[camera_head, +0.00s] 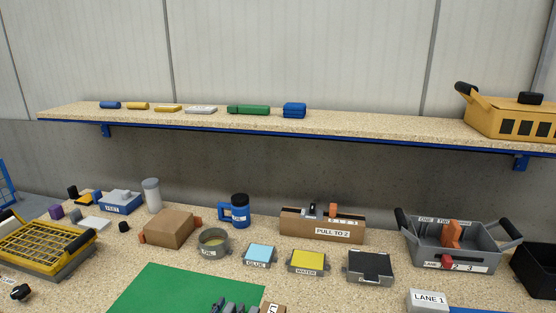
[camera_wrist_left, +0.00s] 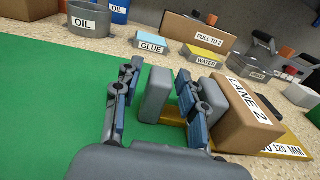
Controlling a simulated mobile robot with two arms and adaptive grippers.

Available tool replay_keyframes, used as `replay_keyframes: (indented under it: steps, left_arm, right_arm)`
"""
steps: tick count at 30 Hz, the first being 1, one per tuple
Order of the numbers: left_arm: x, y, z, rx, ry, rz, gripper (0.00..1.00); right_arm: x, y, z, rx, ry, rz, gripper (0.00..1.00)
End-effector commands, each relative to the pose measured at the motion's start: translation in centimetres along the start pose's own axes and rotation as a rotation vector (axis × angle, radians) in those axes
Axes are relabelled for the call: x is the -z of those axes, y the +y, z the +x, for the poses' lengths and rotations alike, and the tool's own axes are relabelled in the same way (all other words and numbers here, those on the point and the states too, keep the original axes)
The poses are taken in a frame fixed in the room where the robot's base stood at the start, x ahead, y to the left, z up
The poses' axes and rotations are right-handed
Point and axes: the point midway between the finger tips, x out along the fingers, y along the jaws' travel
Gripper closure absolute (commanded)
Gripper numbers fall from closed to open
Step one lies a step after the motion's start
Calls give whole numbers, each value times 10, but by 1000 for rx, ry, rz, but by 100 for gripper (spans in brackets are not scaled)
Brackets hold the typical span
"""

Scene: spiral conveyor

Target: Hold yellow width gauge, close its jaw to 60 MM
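The yellow width gauge (camera_wrist_left: 174,135) shows in the left wrist view as a flat yellow bar with a label (camera_wrist_left: 285,150) that partly reads "120 MM". A grey upright block (camera_wrist_left: 154,94), which looks like its jaw, stands at its left end. My left gripper (camera_wrist_left: 160,88) is open, with one finger pair on each side of the grey block and visible gaps. In the head view my left gripper (camera_head: 234,306) shows only at the bottom edge. A cardboard box marked LANE 2 (camera_wrist_left: 240,115) hides the gauge's middle. My right gripper is not in view.
A green mat (camera_head: 165,290) lies clear to the left. Behind are the oil tin (camera_head: 213,241), glue pad (camera_head: 260,254), water pad (camera_head: 308,261) and PULL TO 2 box (camera_head: 322,222). A grey bin (camera_head: 470,257) and LANE 1 block (camera_head: 428,300) stand right. A shelf (camera_head: 350,124) spans above.

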Motion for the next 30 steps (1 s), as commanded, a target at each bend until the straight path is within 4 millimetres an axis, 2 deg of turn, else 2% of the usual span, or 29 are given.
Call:
replay_keyframes:
  steps: [11,14,24,30]
  left_arm:
    - [-3,0,-3,-1,-7,0,52]
    - [-2,0,-16,-1,-5,-1,52]
    - [-1,0,-87,0,-2,3,52]
    - [-2,0,-113,0,-3,2,52]
  right_arm:
    - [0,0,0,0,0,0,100]
    - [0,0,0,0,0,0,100]
    - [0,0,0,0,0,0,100]
    - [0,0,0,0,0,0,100]
